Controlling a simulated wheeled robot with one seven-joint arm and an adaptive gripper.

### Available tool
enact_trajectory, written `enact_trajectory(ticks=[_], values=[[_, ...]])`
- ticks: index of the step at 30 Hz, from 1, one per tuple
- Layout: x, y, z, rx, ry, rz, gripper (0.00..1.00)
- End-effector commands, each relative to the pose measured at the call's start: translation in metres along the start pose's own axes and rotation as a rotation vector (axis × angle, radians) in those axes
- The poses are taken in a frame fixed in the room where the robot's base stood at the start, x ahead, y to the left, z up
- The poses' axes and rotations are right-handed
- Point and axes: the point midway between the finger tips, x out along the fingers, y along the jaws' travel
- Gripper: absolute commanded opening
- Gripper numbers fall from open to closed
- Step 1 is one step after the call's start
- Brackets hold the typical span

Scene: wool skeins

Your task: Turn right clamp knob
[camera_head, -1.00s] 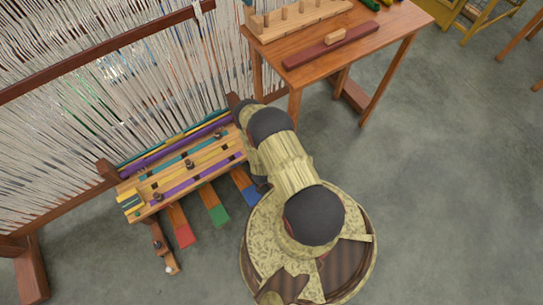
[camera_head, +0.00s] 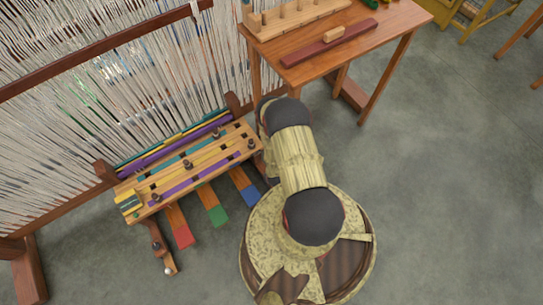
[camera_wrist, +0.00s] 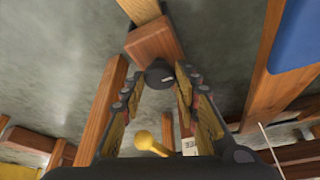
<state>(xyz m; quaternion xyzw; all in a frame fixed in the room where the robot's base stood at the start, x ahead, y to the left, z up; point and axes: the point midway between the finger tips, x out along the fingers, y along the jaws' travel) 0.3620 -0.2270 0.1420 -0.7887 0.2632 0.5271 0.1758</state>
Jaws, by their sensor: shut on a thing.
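A dark round knob (camera_wrist: 159,75) with a pale mark on its face sits against a brown wooden block (camera_wrist: 152,40) in the wrist view. My gripper (camera_wrist: 160,82) is around this knob, one finger on each side, and is shut on it. The mark is slightly tilted from level. A yellow round-ended piece (camera_wrist: 150,143) shows lower down, between the fingers and nearer the wrist. In the head view my arm hides the gripper and the knob. A similar wooden arm with a dark knob and pale tip (camera_head: 168,271) stands at the bench's left side.
A loom with pale warp threads (camera_head: 110,90) stands behind the slatted bench (camera_head: 190,165) with upright pegs. Red, green and blue pedals (camera_head: 217,215) stick out in front. A wooden table (camera_head: 410,20) stands at the upper right.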

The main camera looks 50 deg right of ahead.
Motion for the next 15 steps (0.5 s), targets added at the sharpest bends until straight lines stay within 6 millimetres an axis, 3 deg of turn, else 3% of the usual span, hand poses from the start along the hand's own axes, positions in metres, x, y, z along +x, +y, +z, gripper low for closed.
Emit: enact_trajectory(ticks=[14,15], values=[[0.0006,-0.0003,-0.0015,-0.016,0.002,-0.007,0.06],[0.0006,-0.0003,-0.0015,-0.016,0.002,-0.007,0.32]])
